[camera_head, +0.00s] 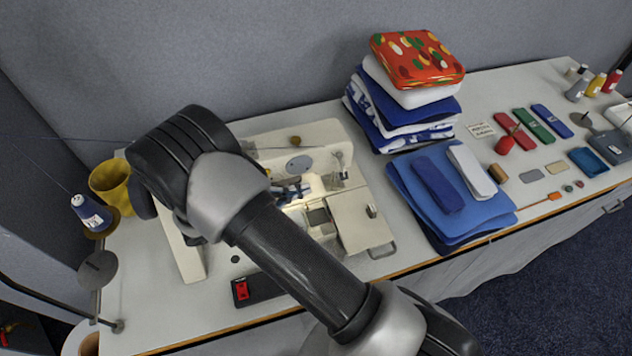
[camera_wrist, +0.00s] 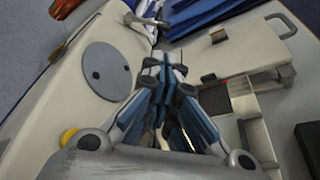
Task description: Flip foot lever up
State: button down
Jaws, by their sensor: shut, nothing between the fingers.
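The cream sewing machine (camera_head: 320,138) stands on the table, partly hidden behind my arm. In the wrist view its body (camera_wrist: 100,75) fills the left side, with a grey round disc on it. I cannot clearly make out the foot lever. Small metal parts show at the machine's needle end (camera_head: 340,165), just beyond my fingertips. My gripper (camera_head: 303,188) is shut and empty, low beside the machine's head above the bed. In the wrist view its blue and grey fingers (camera_wrist: 165,70) are together and point toward the needle end. I cannot tell if they touch anything.
A flat cream extension plate (camera_head: 360,220) lies right of the fingers. Blue folded cloths (camera_head: 405,200) and a stack of folded fabrics (camera_head: 400,110) stand further right. A yellow cup (camera_head: 112,185) is at the left. A black box with a red switch (camera_head: 242,290) lies in front.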

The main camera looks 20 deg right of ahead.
aim_at(342, 166)
jog(key=b+x, duration=0.1)
jog(key=x, duration=0.8)
jog(key=shift+w+d, duration=0.1)
jog(key=shift+d, duration=0.15)
jog(key=shift+s+r+n, duration=0.15)
jog(key=shift+s+n, duration=0.1)
jog(key=shift+n, duration=0.15)
jog(key=s+r+n+g+p, duration=0.1)
jog(key=n+p, duration=0.1)
jog(key=s+r+n+g+p, duration=0.1)
jog(key=n+g+p, duration=0.1)
jog(key=n+p, duration=0.1)
jog(key=shift+s+r+y, duration=0.25)
jog(key=shift+y, duration=0.15)
jog(key=shift+s+r+p, duration=0.35)
jog(key=shift+s+p, duration=0.25)
jog(key=shift+s, duration=0.1)
jog(key=shift+a, duration=0.1)
